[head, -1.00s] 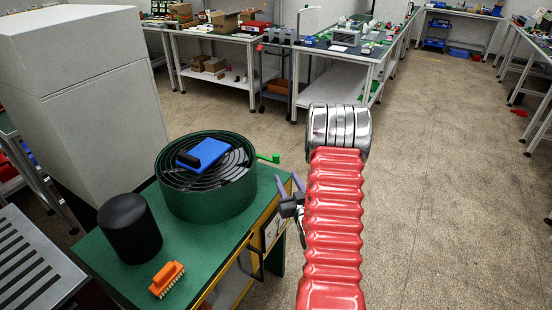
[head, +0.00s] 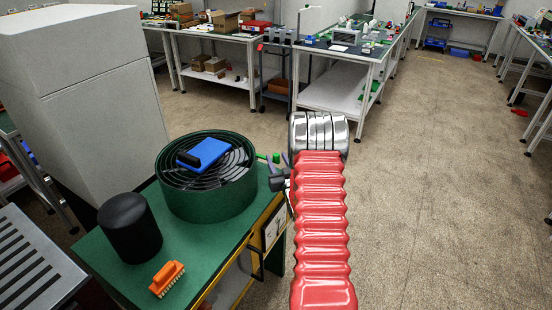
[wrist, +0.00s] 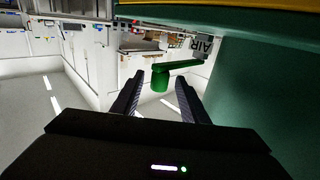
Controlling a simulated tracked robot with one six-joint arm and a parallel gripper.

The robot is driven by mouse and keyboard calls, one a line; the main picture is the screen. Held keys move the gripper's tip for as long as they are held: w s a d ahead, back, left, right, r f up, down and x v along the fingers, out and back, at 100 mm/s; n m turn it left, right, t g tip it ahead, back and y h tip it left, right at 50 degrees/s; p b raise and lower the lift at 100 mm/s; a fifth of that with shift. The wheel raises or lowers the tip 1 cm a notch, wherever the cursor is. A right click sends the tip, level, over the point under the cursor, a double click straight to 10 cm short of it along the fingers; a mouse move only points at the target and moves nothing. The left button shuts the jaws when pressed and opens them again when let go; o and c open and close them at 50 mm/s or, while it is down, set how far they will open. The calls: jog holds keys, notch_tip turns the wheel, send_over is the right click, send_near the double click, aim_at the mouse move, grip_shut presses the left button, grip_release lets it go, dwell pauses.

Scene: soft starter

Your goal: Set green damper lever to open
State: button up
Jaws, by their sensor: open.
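The green damper lever (head: 275,157) sticks out from the right side of a round dark green duct with a grille top (head: 205,195). In the wrist view the lever (wrist: 178,67) is a bar with a short round knob at its end. My gripper (head: 276,163) is close beside the lever in the head view, partly hidden by my red arm. In the wrist view its two dark fingers (wrist: 162,85) are open, with the knob showing between their tips. I cannot tell whether either finger touches it.
The duct stands on a green-topped cart (head: 215,245) with a black cylinder (head: 130,228) and an orange brush-like block (head: 166,279). A blue object (head: 208,152) lies on the grille. A grey plate marked AIR (wrist: 204,47) sits by the lever. Open floor lies right.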

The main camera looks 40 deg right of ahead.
jog(key=shift+x, duration=0.95)
jog(key=shift+c, duration=0.5)
grip_shut()
